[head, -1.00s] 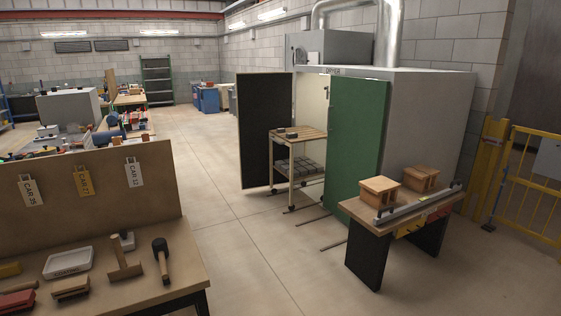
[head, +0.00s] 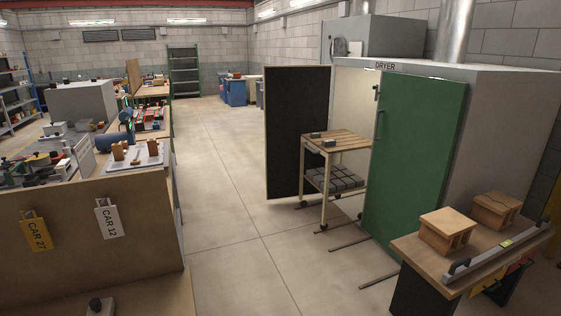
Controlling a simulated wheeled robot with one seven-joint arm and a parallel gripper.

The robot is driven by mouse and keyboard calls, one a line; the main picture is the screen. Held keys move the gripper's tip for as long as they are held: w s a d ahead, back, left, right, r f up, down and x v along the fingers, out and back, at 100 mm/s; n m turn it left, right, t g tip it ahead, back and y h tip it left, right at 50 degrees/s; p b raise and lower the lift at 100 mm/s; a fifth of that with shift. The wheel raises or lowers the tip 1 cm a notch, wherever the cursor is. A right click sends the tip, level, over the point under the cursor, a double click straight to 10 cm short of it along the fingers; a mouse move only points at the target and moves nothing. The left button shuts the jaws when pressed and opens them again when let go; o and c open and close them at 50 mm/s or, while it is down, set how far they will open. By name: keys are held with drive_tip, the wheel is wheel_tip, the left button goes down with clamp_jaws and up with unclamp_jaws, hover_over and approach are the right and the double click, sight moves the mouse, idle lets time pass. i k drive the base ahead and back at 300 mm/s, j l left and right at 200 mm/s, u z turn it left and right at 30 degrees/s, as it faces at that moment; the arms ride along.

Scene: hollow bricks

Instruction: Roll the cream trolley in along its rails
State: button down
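The cream trolley (head: 325,205) stands upright in front of the open dryer (head: 500,120), partly in its doorway. Its wooden top (head: 337,143) carries small dark grey blocks, and its lower shelf holds several grey bricks (head: 333,179). Dark rails (head: 349,243) run along the floor near the trolley's wheels; part of them is hidden behind the green door. The dryer's dark door leaf (head: 297,130) stands open on the left and its green door leaf (head: 415,165) stands open on the right. My gripper is not in view.
A small table (head: 420,252) with orange hollow bricks (head: 447,230) and a metal bar stands at right, near the green door. A workbench with a tagged panel (head: 75,230) stands at left. The floor aisle (head: 225,200) between is clear.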

sight(335, 180)
drive_tip(key=i, duration=3)
drive_tip(key=i+u, duration=0.2)
drive_tip(key=i, duration=0.25)
drive_tip(key=i+l+u, duration=0.2)
drive_tip(key=i, duration=0.2)
drive_tip(key=i+l+u, duration=0.2)
drive_tip(key=i, duration=0.25)
drive_tip(key=i+l+u, duration=0.2)
drive_tip(key=i, duration=0.2)
drive_tip(key=i+l+u, duration=0.7)
drive_tip(key=u, duration=0.15)
drive_tip(key=i+l+u, duration=0.2)
drive_tip(key=l+u, duration=0.2)
drive_tip(key=l, duration=0.15)
